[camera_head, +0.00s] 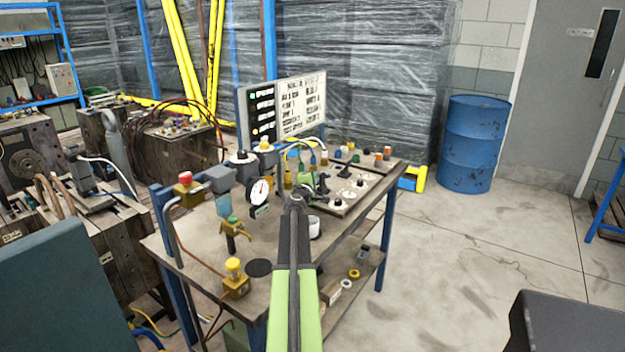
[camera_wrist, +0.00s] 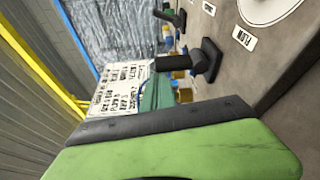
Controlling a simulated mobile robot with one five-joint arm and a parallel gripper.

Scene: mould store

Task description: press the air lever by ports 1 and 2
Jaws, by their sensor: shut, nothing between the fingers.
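My gripper (camera_head: 297,200) is shut and empty, low over the bench near the front of a panel with white dials (camera_head: 337,204). A black lever (camera_head: 344,171) stands on that panel, behind and to the right of the gripper tip. In the wrist view a black lever (camera_wrist: 207,60) stands beyond my green and black finger, with a gap between them. A second black lever (camera_wrist: 175,18) stands farther along.
The bench (camera_head: 215,265) also carries a pressure gauge (camera_head: 259,191), a red button box (camera_head: 186,188), a yellow valve (camera_head: 235,280) and a sign board (camera_head: 300,105). A blue drum (camera_head: 472,145) stands on open floor at right.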

